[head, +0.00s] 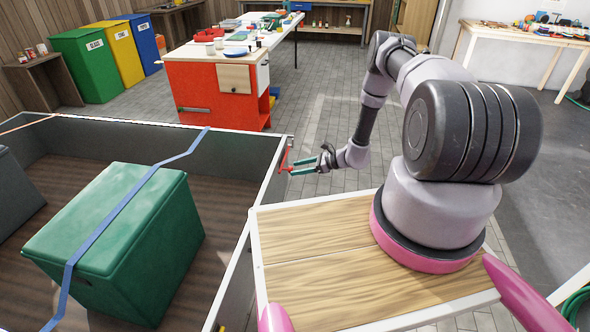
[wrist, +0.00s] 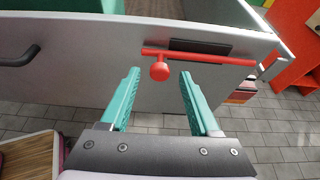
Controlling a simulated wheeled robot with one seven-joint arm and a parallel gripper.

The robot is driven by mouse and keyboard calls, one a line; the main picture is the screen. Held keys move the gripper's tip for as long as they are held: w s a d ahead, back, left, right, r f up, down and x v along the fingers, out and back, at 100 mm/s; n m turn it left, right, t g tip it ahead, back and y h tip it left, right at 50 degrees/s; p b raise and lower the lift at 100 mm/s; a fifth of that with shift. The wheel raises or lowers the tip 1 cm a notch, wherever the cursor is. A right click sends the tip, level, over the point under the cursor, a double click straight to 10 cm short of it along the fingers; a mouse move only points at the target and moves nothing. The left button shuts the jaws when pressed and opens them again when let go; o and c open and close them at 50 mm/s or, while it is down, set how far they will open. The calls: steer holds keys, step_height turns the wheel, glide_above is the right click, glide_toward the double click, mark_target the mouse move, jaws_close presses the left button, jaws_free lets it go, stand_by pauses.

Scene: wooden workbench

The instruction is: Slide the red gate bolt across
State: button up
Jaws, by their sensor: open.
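The red gate bolt (wrist: 205,57) is a thin rod lying nearly level across the outside of a grey panel (wrist: 85,85), with a round knob (wrist: 159,71) near its left end. Its right end lies close to the panel's right edge; whether it sits in a catch there I cannot tell. My gripper (wrist: 160,74) is open, its green fingers either side of the knob in the wrist view, with gaps on both sides. In the head view the bolt (head: 284,160) is small, and my gripper (head: 292,167) reaches it from the right.
A dark plate (wrist: 200,46) sits behind the rod, and a black handle (wrist: 20,57) is on the panel's left. The grey-walled bed (head: 245,215) holds a green box (head: 125,240) under a blue strap (head: 130,205). A red cabinet (head: 215,95) stands beyond; paved floor is clear around my arm.

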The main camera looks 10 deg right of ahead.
steer(key=v, duration=0.8)
steer(key=shift+d+r, duration=0.25)
steer(key=shift+d, duration=0.1)
steer(key=shift+s, duration=0.1)
steer(key=s+a+r+n+g+h, duration=0.2)
steer(key=r+n, duration=0.4)
steer(key=r, duration=1.3)
steer(key=s+a+r+n+g+h, duration=0.15)
steer(key=r+n, duration=0.35)
steer(key=r, duration=1.5)
steer(key=s+r+n+t+h, duration=0.2)
steer(key=s+r+n+h, duration=0.1)
steer(key=s+r, duration=0.7)
steer(key=s+r+n+t+h, duration=0.3)
steer(key=s+r, duration=0.7)
steer(key=s, duration=0.5)
steer(key=shift+s+d+r+n+h, duration=0.2)
steer(key=shift+d+r+n+h, duration=0.15)
steer(key=shift+d+n+h, duration=0.25)
